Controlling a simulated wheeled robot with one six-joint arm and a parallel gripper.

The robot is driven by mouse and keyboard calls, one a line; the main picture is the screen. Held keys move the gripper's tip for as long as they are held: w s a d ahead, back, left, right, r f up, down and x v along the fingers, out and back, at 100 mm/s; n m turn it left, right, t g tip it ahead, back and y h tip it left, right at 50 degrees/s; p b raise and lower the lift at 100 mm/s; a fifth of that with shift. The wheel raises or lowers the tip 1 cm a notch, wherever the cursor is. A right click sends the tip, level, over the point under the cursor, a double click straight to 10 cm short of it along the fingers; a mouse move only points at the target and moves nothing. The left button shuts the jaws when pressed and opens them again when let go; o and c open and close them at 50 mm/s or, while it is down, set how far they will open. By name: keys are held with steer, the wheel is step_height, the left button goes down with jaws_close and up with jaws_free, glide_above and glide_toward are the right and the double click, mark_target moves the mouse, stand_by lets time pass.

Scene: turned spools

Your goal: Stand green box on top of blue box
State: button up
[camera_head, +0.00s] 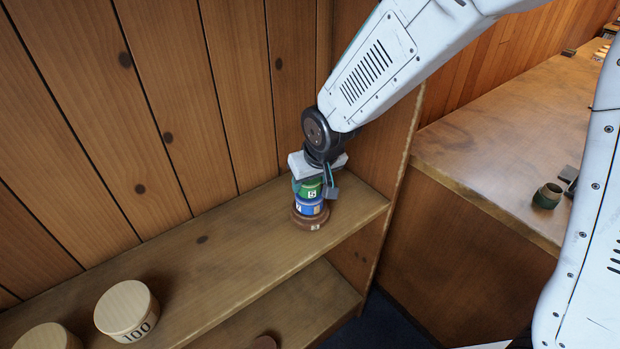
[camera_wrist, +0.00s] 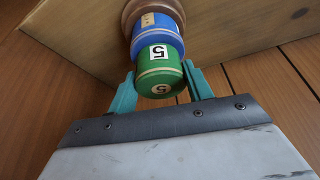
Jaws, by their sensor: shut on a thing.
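The green box (camera_head: 311,189) is a small round turned piece with a 5 on a white label. My gripper (camera_head: 316,188) is shut on it, with one finger on each side. The blue box (camera_head: 309,206), also round, is directly below the green one, and the two appear to touch. The blue box sits on a brown round piece (camera_head: 309,219) on the shelf. In the wrist view the green box (camera_wrist: 158,70) is between the teal fingers, lined up with the blue box (camera_wrist: 157,37). The stack looks upright.
The wooden shelf (camera_head: 235,250) has free room left of the stack. A pale round box marked 100 (camera_head: 126,309) and another pale round one (camera_head: 47,338) stand at its near left. A plank wall is close behind.

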steer(key=o, duration=1)
steer(key=shift+f, duration=0.1)
steer(key=shift+c, duration=0.2)
steer(key=shift+r, duration=0.35)
steer(key=v, duration=1.2)
steer(key=s+d+r+m+g+h, duration=0.1)
steer(key=s+d+r+m, duration=0.3)
steer(key=s+d, duration=0.8)
steer(key=s+d+r+g, duration=0.1)
steer(key=s+d, duration=0.8)
steer(key=s, duration=0.2)
steer(key=shift+r+m+g+h, duration=0.3)
steer(key=shift+g+h, duration=0.1)
